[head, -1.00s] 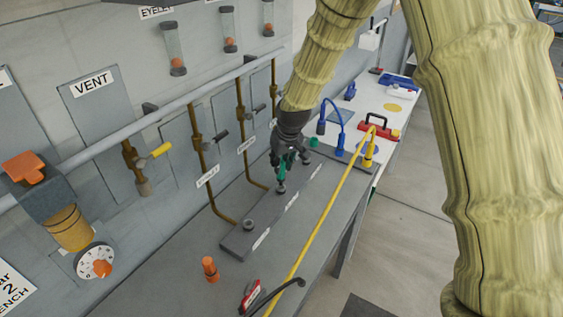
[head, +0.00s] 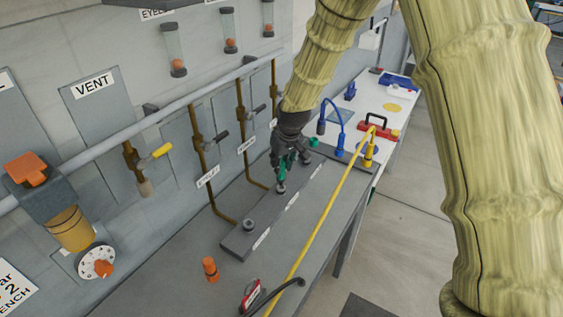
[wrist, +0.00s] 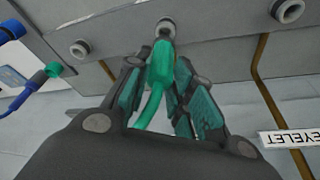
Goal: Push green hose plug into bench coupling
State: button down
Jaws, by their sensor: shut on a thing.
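The green hose plug (wrist: 158,66) is in the wrist view, held between the pads of my gripper (wrist: 165,85). Its far end meets or overlaps the middle coupling (wrist: 166,27) on the grey bench block. I cannot tell whether it touches or how deep it sits. A curved green tail runs back toward my palm. In the head view, my gripper (head: 283,178) points down over the block (head: 262,225), with the coupling (head: 281,188) just below it. The fingers hide most of the plug there.
Other couplings sit on the block, left (wrist: 79,50) and right (wrist: 288,11) in the wrist view. A blue hose (head: 333,104) and a yellow hose (head: 325,215) lie to the right. An orange plug (head: 210,269) stands on the front bench. Pipes and valves line the wall.

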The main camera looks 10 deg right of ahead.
aim_at(281, 178)
jog(key=shift+f+b, duration=0.35)
jog(key=shift+f, duration=1.4)
dwell(2.8)
jog(key=c, duration=1.2)
grip_release()
jog(key=shift+o, duration=0.2)
jog(key=shift+r, duration=0.1)
jog(key=shift+r+p, duration=1.55)
jog(key=shift+r, duration=0.9)
jog(key=shift+f, duration=0.1)
